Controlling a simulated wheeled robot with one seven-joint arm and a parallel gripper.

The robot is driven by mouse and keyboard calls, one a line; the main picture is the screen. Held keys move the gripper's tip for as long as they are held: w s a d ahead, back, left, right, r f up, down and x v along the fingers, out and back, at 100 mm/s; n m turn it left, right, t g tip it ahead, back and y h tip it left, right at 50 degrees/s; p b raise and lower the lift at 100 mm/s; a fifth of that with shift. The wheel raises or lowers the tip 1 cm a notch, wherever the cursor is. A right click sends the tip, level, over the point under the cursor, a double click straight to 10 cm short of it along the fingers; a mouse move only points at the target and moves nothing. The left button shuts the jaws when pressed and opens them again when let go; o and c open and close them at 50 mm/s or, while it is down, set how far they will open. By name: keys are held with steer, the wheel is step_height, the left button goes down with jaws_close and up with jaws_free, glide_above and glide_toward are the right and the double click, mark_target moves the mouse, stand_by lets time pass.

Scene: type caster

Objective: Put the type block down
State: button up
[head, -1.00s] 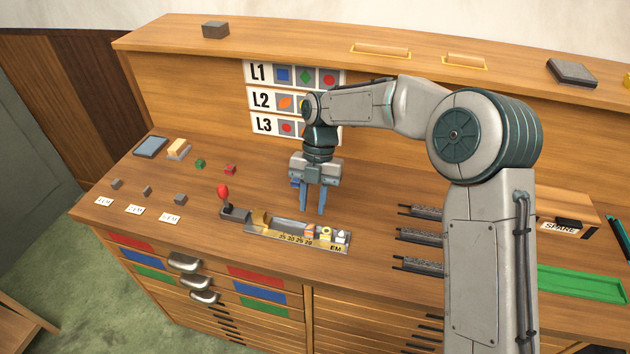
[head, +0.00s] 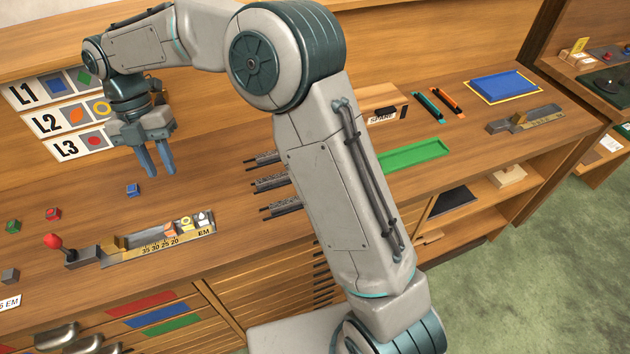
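A small blue type block (head: 133,189) sits on the wooden bench top behind the composing stick. My gripper (head: 158,172) points down over the bench, to the right of the blue block and apart from it. Its two blue-grey fingers are spread with a gap between them, and I see nothing held. The composing stick (head: 150,252), marked EM with a scale, holds several small blocks at its right end, among them an orange-marked one (head: 170,230) and a yellow-ringed one (head: 186,223). A green block (head: 13,227) and a red block (head: 53,214) lie at the left.
A red-knobbed lever (head: 53,241) stands left of the stick. Dark slotted racks (head: 272,183) lie to the right, partly behind my arm. Farther right are a green tray (head: 415,154), a blue pad (head: 503,86) and a second stick (head: 525,119). The L1–L3 chart (head: 68,120) is behind.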

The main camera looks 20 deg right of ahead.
steer(key=s+d+r+m+t, duration=0.2)
steer(key=s+d+m, duration=0.1)
steer(key=d+m, duration=0.65)
steer(key=s+d+r+m+t, duration=0.2)
steer(key=s+d+r+m, duration=0.1)
steer(key=d+m, duration=0.6)
steer(key=s+d+f+m+t, duration=0.2)
steer(key=s+d+f+m, duration=0.1)
steer(key=s+d+m, duration=0.8)
steer(key=d+m, duration=0.2)
steer(key=m, duration=0.2)
steer(key=shift+t+y, duration=0.3)
steer(key=shift+t, duration=0.1)
